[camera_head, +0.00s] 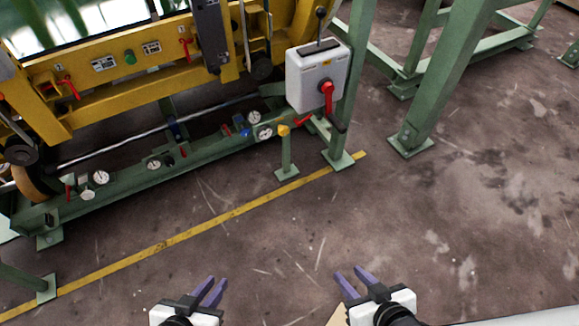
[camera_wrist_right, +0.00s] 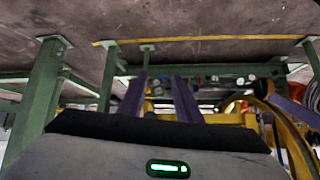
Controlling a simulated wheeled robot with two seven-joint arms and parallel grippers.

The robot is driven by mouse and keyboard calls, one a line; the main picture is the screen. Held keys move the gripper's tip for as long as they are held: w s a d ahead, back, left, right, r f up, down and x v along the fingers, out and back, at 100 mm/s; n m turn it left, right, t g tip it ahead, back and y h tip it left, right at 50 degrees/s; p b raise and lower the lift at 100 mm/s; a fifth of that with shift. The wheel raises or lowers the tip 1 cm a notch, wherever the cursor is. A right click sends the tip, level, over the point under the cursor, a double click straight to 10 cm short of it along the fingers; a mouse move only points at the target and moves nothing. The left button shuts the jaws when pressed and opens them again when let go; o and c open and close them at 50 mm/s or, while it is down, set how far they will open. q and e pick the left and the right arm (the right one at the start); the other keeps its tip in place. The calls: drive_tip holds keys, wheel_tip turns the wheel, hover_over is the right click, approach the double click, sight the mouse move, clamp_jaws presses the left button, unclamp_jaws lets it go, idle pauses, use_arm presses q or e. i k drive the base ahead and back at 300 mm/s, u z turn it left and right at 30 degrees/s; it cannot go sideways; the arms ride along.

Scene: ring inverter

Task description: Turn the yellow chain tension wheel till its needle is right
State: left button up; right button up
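The small yellow wheel (camera_head: 283,130) sits at the right end of the low green beam, in the head view. A round white gauge (camera_head: 265,133) is just left of it; its needle is too small to read. A blue knob (camera_head: 246,132) and a second gauge (camera_head: 254,117) are close by. My left gripper (camera_head: 218,279) is open and empty, low in the picture, well short of the beam. My right gripper (camera_head: 350,271) is open and empty, below and right of the wheel, far from it. In the right wrist view its two purple fingers (camera_wrist_right: 160,78) stand apart.
A grey box with a red handle (camera_head: 317,80) stands above and right of the wheel. A green post (camera_head: 287,155) stands beneath the wheel. More gauges (camera_head: 101,177) sit farther left on the beam. A yellow floor line (camera_head: 200,226) crosses clear floor before my grippers.

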sight(283, 130)
drive_tip(key=u, duration=1)
drive_tip(key=i, duration=1.25)
drive_tip(key=z, duration=0.75)
drive_tip(key=i, duration=0.6)
drive_tip(key=z, duration=0.7)
